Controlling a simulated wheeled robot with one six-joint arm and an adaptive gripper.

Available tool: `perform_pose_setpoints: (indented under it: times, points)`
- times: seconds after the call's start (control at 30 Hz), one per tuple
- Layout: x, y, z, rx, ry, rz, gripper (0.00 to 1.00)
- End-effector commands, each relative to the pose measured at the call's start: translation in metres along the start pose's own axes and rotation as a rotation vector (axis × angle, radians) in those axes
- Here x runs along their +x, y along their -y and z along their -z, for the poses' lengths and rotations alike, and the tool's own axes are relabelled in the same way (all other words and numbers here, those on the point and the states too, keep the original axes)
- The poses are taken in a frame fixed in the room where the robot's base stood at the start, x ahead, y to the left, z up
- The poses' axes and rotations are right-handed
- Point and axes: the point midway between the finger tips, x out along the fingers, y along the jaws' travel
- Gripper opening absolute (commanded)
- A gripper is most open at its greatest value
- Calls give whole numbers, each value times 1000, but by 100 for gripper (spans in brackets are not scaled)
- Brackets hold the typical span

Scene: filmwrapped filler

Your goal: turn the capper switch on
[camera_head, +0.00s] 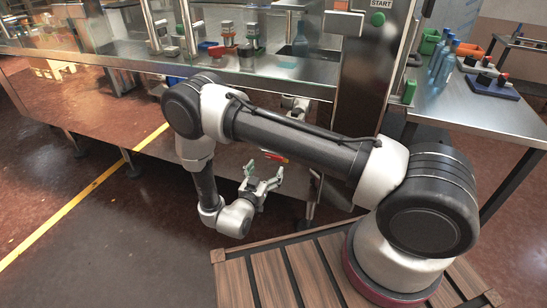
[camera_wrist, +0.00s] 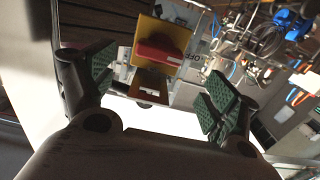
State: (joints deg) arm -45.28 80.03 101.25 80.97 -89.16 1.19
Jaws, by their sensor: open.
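The capper switch shows in the wrist view as a red handle (camera_wrist: 160,46) on a yellow plate (camera_wrist: 147,28). It lies ahead of my gripper (camera_wrist: 158,88), between the two fingers and slightly above their middle in the picture. Lettering that looks like "OFF" (camera_wrist: 194,58) is beside the plate. In the head view a small red and yellow part (camera_head: 274,156), seemingly this switch, sits low on the machine front under my arm. My gripper (camera_head: 262,182) is open and empty just below it, with no contact visible. My arm hides part of the machine around the switch.
The machine (camera_head: 150,68) with glass panels runs along the back. A green START button (camera_head: 378,18) is on its post. At right, a steel table (camera_head: 470,108) holds blue bottles (camera_head: 443,66) and a green bin (camera_head: 430,40). Open floor lies at left, beyond a yellow line (camera_head: 75,210).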

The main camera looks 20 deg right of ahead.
Motion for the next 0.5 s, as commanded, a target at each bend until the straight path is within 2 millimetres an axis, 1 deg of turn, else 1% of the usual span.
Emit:
perform_pose_setpoints:
  times: [0.03, 0.13, 0.4, 0.5]
  points:
    - [3, -1, 3, 2, -15, -6, 88]
    - [13, -2, 6, 2, -22, -10, 88]
    - [59, -2, 6, 2, -19, -9, 88]
    - [70, -2, 6, 2, -19, -8, 88]
